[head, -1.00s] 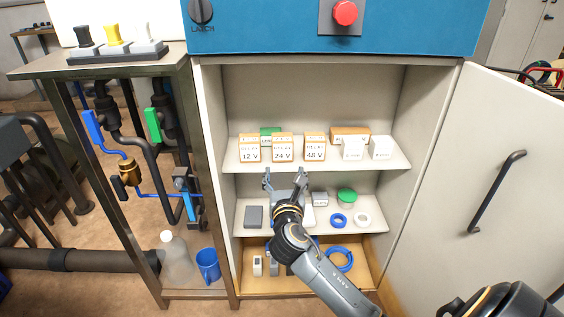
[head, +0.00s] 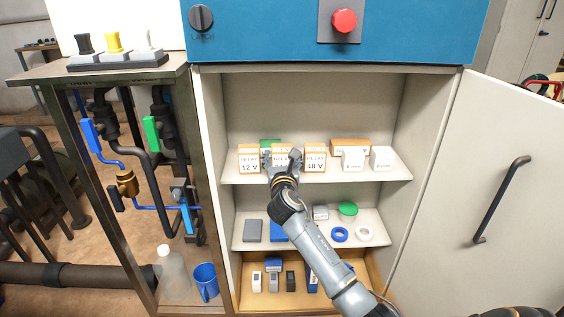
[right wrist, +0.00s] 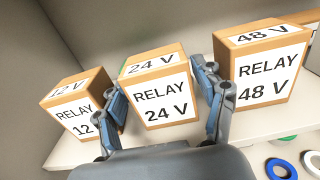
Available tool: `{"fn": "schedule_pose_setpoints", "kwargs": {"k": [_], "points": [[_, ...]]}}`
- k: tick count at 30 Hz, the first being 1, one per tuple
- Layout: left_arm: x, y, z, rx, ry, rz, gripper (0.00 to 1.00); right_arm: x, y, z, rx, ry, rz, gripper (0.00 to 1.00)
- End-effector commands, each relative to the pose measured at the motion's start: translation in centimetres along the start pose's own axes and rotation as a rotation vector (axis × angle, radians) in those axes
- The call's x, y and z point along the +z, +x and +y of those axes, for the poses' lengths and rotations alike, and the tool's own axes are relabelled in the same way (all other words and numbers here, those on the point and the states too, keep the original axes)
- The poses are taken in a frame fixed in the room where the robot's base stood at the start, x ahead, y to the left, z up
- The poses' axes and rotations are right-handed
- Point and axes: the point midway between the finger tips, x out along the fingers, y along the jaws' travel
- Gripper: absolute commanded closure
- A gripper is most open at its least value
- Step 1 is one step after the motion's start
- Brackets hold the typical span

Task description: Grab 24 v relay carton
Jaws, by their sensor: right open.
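The 24 V relay carton (right wrist: 160,95) stands on the upper cabinet shelf between two other cartons; in the head view my gripper hides most of it. It is orange-brown with a white label. My right gripper (head: 281,158) is open, with one finger on each side of the 24 V carton. In the right wrist view the fingers (right wrist: 160,80) reach beside its left and right faces; I cannot tell whether they touch it. The 12 V carton (right wrist: 80,105) is on the left and the 48 V carton (right wrist: 262,75) on the right. My left gripper is not in view.
White boxes (head: 381,158) stand right of the cartons on the upper shelf (head: 340,173). The cabinet door (head: 480,170) stands open at the right.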

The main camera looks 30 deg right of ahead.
Motion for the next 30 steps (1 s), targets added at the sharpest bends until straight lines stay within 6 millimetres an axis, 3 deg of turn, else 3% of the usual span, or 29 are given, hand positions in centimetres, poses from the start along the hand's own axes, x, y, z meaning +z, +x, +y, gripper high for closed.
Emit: {"fn": "schedule_pose_setpoints", "kwargs": {"k": [9, 16, 17, 30], "points": [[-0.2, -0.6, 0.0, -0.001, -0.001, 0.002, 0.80, 0.0, 0.7, 0.0, 0.000, 0.000, 0.000, 0.30], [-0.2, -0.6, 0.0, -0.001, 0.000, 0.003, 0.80, 0.0, 0.7, 0.0, 0.000, 0.000, 0.000, 0.75], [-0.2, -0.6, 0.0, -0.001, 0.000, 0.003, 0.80, 0.0, 0.7, 0.0, 0.000, 0.000, 0.000, 0.77], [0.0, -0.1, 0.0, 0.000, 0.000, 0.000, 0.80, 1.0, 0.7, 0.0, 0.001, 0.000, -0.004, 0.77]]}}
